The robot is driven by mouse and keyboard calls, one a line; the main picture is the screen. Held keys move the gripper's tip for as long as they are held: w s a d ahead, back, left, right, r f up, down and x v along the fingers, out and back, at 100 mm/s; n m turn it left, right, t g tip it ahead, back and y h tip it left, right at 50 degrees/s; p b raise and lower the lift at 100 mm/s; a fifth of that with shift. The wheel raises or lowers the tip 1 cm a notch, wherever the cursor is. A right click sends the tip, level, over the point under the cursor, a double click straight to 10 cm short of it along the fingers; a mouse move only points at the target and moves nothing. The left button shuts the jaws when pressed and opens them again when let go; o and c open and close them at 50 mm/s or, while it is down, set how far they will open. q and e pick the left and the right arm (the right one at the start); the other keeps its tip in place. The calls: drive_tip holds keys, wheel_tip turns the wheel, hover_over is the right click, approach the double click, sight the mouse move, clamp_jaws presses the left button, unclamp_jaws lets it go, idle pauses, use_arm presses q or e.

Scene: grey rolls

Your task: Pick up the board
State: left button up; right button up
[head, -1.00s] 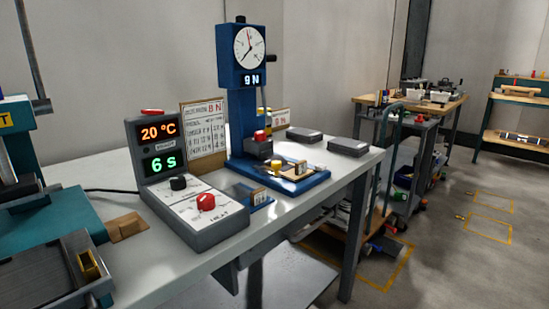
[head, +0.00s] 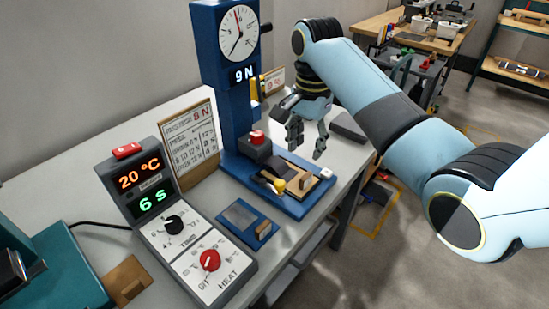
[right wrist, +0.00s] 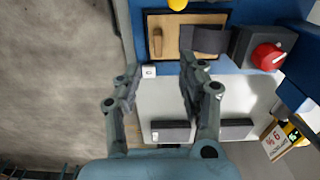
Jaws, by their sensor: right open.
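A tan wooden board (head: 297,194) lies on the blue base of the press. It has a small wooden grip block and a dark grey piece lying on it. My right gripper (head: 307,148) is open and empty, hanging above and behind the board with its fingers pointing down. In the right wrist view the board (right wrist: 172,40) is ahead of the open fingertips (right wrist: 160,66), at the top, apart from them. My left gripper is not in view.
The blue press (head: 238,100) rises left of my right gripper, with a red button (head: 257,136) near the board. A heat and timer box (head: 185,235) and a small blue plate (head: 245,222) stand nearer. A dark grey block (head: 349,127) lies at the table's right edge.

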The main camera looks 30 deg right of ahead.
sight(304, 177)
wheel_tip(304, 177, down, 5)
drive_tip(key=shift+f, duration=0.1)
drive_tip(key=f, duration=0.5)
drive_tip(key=shift+s+a+f, duration=0.1)
drive_tip(key=shift+s, duration=0.15)
drive_tip(key=shift+c, duration=0.5)
clamp_jaws()
